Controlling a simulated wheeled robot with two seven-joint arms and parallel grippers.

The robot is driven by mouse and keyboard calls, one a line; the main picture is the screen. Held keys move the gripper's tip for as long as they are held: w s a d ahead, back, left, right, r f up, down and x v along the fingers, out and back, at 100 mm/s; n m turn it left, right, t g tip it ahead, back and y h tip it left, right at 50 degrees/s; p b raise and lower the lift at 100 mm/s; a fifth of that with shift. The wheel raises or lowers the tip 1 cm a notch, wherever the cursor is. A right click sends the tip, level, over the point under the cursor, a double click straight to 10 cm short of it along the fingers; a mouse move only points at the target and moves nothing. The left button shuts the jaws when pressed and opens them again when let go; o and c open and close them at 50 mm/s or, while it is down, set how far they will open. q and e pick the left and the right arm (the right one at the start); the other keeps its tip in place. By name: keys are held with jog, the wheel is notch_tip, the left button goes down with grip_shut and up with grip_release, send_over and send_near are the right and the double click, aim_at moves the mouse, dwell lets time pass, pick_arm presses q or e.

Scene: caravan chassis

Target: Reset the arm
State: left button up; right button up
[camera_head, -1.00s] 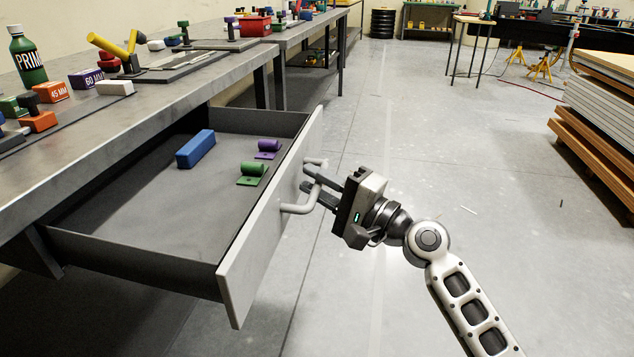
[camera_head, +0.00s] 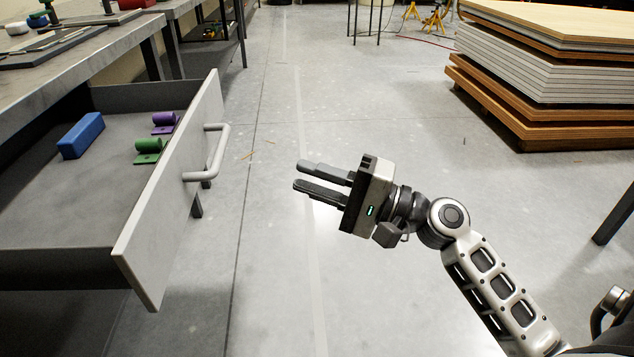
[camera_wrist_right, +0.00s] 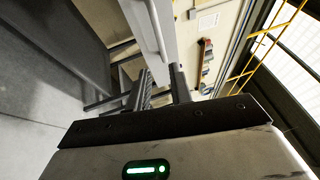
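My right gripper (camera_head: 299,175) is in the air over the floor, to the right of the open drawer. Its two dark fingers point left with a gap between them, and nothing is between them. In the right wrist view the fingers (camera_wrist_right: 160,88) also stand apart and empty. The drawer's grey front (camera_head: 165,215) carries a pale bar handle (camera_head: 217,152), clear of the fingertips. My left gripper is not in view.
The drawer holds a blue block (camera_head: 81,136), a green part (camera_head: 148,150) and a purple part (camera_head: 164,122). The workbench (camera_head: 75,62) is at the left. Stacked boards (camera_head: 550,75) stand at the right. Open floor (camera_head: 330,110) lies between.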

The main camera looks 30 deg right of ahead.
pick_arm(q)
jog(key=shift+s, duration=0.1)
pick_arm(e)
jog(key=shift+s+d, duration=0.15)
jog(key=shift+s, duration=0.05)
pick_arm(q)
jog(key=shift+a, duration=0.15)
pick_arm(e)
jog(key=s+a+f+n+g+h, duration=0.3)
jog(key=s+a+f+n+h, duration=0.55)
jog(key=a+f+n, duration=0.6)
pick_arm(q)
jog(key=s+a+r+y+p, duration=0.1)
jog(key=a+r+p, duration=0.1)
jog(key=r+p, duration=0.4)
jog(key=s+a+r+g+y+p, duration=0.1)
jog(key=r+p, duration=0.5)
jog(key=p, duration=1)
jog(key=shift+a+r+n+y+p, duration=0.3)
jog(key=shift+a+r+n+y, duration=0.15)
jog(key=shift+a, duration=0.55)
pick_arm(e)
jog(key=s+d+r+m+h, duration=0.1)
jog(key=s+d+r, duration=0.1)
jog(key=r, duration=0.3)
jog(key=s+d+r+m+g, duration=0.1)
jog(key=d+r, duration=0.3)
jog(key=r, duration=0.2)
jog(key=shift+s+d+h, duration=0.3)
jog(key=shift+s+h, duration=0.05)
